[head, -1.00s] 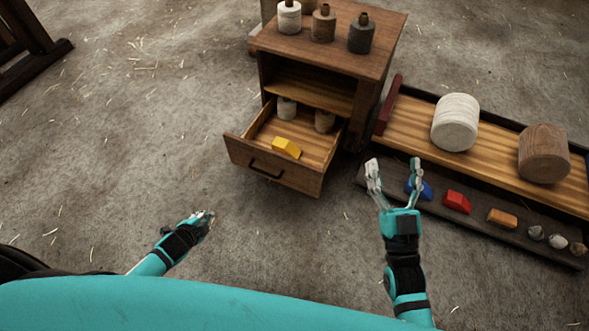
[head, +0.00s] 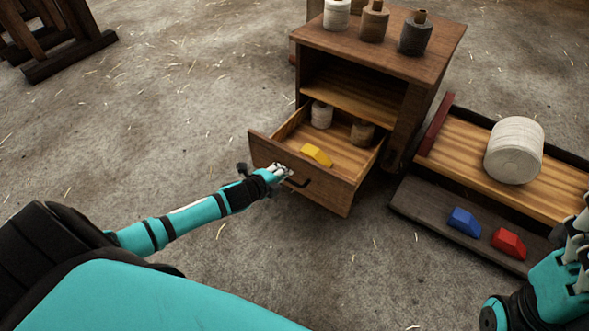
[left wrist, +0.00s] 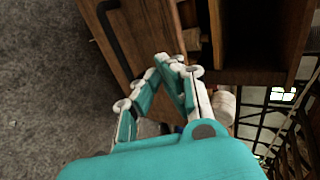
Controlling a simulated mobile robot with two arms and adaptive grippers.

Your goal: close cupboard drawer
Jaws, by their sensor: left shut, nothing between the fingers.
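The wooden cupboard (head: 432,95) stands upright with its lower drawer (head: 325,196) pulled out. The drawer holds a yellow block (head: 317,155), a pale spool (head: 321,115) and a brown spool (head: 362,132). A dark bar handle (head: 299,183) is on the drawer front. My left gripper (head: 284,172) is shut and empty, at the drawer front beside the handle. In the left wrist view its fingertips (left wrist: 170,60) are together in front of the wood, with the handle (left wrist: 112,30) to their left; contact is unclear. My right gripper (head: 577,243) is cut off at the right edge.
Several spools, one a white one (head: 337,14), stand on the cupboard top. To the right is a low tray (head: 462,155) with a large white roll (head: 514,150). A blue block (head: 464,221) and red block (head: 508,243) lie before it.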

